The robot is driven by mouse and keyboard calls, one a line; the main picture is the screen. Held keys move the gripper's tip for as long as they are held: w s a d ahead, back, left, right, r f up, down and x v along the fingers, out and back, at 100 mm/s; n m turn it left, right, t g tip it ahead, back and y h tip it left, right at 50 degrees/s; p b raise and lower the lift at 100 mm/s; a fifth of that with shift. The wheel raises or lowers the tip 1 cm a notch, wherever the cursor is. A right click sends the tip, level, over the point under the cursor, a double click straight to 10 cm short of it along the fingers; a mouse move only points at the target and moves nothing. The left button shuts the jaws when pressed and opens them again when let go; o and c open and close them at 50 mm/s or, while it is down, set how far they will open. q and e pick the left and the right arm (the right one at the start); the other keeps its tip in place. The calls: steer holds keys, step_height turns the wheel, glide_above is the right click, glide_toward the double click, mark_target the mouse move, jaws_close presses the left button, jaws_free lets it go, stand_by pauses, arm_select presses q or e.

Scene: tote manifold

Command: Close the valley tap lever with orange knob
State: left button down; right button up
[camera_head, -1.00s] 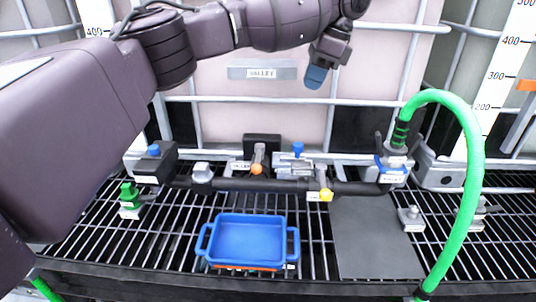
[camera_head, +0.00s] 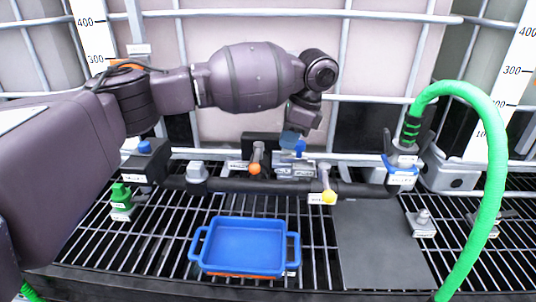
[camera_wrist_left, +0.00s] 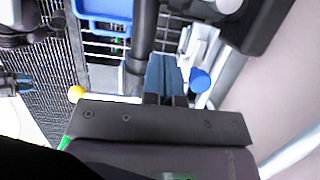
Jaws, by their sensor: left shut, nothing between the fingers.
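The orange knob (camera_head: 254,169) is on the end of a short grey lever (camera_head: 258,152) on the black pipe manifold, behind the blue tray. The lever points toward the front. My left gripper (camera_head: 289,140) hangs just right of this lever, close to a blue knob (camera_head: 299,148), with its blue fingers shut and empty. In the left wrist view, the shut fingers (camera_wrist_left: 165,78) sit between the blue knob (camera_wrist_left: 200,81) and a yellow knob (camera_wrist_left: 76,94). I cannot make out the orange knob there.
A lever with a yellow knob (camera_head: 328,197) is to the right on the same pipe (camera_head: 240,186). A blue tray (camera_head: 245,222) stands on the grating in front. A green hose (camera_head: 492,190) arches at the right. Pale tanks behind metal bars stand at the back.

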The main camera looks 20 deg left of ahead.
mark_target(257, 157)
arm_select(q)
steer(key=s+a+f, duration=0.1)
steer(key=a+f, duration=0.3)
steer(key=shift+s+a+b, duration=0.2)
steer(key=shift+a+b, duration=0.2)
steer(key=shift+b, duration=0.05)
